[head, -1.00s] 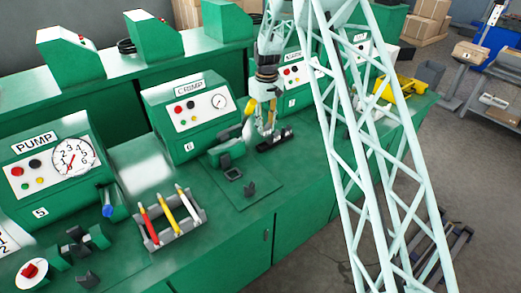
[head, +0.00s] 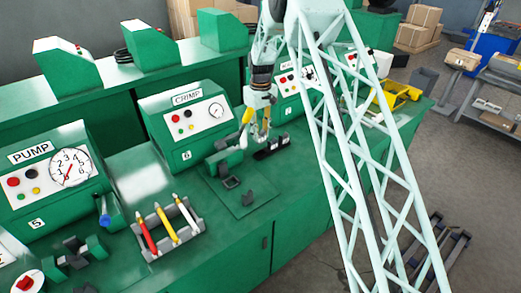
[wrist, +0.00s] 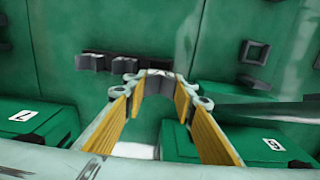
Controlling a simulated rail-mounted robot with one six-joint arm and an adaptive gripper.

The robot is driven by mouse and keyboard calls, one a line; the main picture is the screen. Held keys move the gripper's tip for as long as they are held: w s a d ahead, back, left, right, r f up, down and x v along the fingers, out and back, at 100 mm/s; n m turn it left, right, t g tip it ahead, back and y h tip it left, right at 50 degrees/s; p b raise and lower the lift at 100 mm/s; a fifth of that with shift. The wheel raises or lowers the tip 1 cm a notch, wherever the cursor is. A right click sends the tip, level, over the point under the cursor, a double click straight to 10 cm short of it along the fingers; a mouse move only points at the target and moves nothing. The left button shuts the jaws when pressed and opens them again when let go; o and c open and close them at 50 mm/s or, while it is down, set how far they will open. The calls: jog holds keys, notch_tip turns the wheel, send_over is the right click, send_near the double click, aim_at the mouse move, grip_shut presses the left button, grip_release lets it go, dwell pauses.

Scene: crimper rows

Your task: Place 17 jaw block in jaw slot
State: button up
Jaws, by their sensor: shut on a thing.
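My gripper (wrist: 160,85) is shut on a small dark grey jaw block (wrist: 160,82) with a pale mark I cannot read; the block sits between the fingertips. In the head view my gripper (head: 262,136) is beside and over a dark block rack (head: 273,147), which also shows in the wrist view (wrist: 95,62). I cannot tell whether the held block is clear of the rack. A square dark frame, which looks like the jaw slot (head: 231,182), lies on the green plate in front of the CRIMP box; it shows at upper right in the wrist view (wrist: 255,52).
The CRIMP box (head: 188,122), numbered 6, stands behind the plate. A grey rack with red, yellow and white pens (head: 168,228) is to the left. Bare green plate lies between slot and block rack.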

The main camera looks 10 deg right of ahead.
aim_at(261, 141)
jog(key=shift+f, duration=2.1)
jog(key=shift+f, duration=0.15)
jog(key=shift+f, duration=1.7)
jog(key=shift+f, duration=0.2)
jog(key=o, duration=0.8)
jog(key=shift+r, duration=0.2)
jog(key=shift+r, duration=6)
